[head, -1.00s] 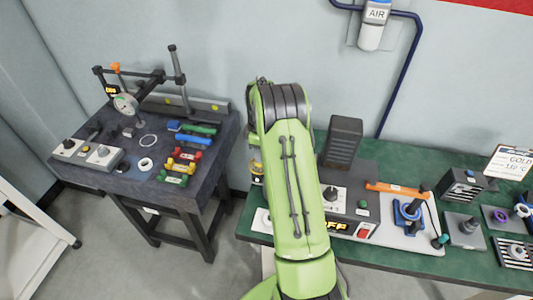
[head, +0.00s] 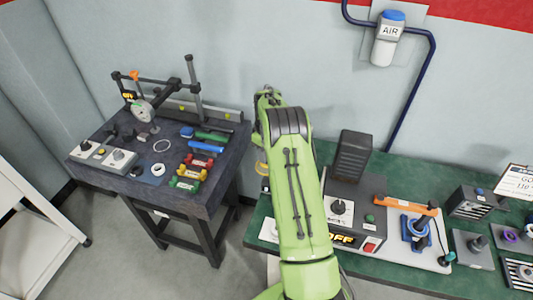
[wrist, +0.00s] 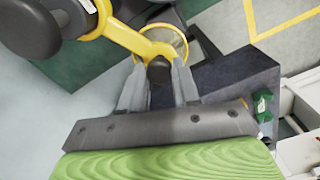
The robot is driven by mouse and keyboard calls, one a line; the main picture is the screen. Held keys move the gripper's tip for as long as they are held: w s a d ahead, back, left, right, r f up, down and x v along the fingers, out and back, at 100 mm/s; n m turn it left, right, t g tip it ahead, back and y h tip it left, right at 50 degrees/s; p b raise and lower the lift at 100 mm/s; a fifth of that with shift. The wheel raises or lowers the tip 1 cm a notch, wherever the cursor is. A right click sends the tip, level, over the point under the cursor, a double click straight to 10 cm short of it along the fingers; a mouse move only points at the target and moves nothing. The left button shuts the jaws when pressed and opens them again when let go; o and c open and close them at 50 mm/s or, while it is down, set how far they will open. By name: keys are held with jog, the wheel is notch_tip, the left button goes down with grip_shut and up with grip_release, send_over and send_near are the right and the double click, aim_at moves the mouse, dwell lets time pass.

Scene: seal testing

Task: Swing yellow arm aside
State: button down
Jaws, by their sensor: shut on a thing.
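The yellow arm (wrist: 122,32) crosses the top of the wrist view. It ends in a yellow ring around a round glass-like disc (wrist: 166,36). A dark knob (wrist: 158,71) sits at the near side of the ring. My gripper (wrist: 159,76) is shut on this knob, one finger on each side. In the head view a small yellow part (head: 262,168) shows left of my green arm, over the gap between the two tables. My gripper and most of the yellow arm are hidden there.
The dark table (head: 215,195) at left holds a gauge stand and coloured blocks. The green table (head: 455,166) at right holds a control box (head: 352,208), an orange-handled device (head: 408,207) and small fixtures. Dark rounded parts (wrist: 30,28) show at upper left in the wrist view.

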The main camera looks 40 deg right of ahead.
jog(key=shift+w+r, duration=0.1)
jog(key=c, duration=0.8)
grip_release()
notch_tip(320, 180, up, 16)
jog(key=shift+f+p, duration=0.15)
jog(key=shift+p, duration=0.8)
